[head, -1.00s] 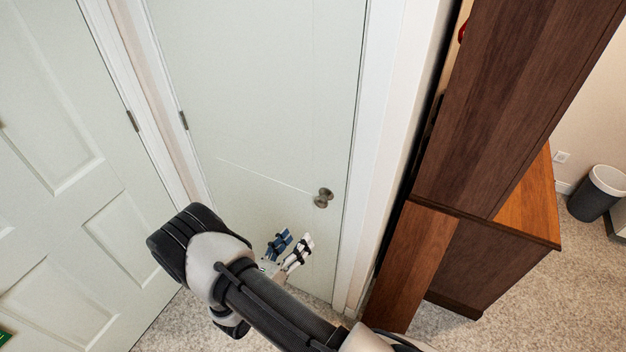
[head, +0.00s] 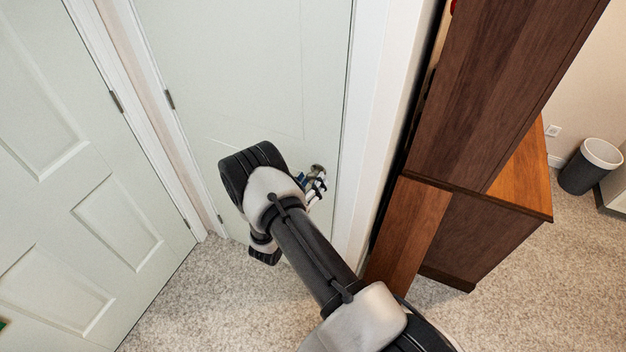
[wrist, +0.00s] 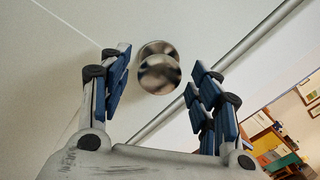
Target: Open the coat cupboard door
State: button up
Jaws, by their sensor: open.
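The coat cupboard door (head: 245,80) is a pale panel that looks shut in its white frame, with a hinge on its left edge. Its round metal knob (head: 317,170) is near the right edge, partly hidden by my gripper (head: 312,187) in the head view. In the wrist view the shiny knob (wrist: 158,73) lies between and just beyond the blue-padded fingers of my gripper (wrist: 160,82). The fingers are open, one on each side of the knob. I cannot tell whether either finger touches it.
Another white panelled door (head: 90,190) stands to the left. A dark wooden hutch (head: 480,110) stands close on the right of the door frame. A grey bin (head: 590,168) is at the far right. Carpet (head: 190,300) is clear in front of the doors.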

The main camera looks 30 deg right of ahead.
jog(key=shift+x, duration=1)
grip_shut()
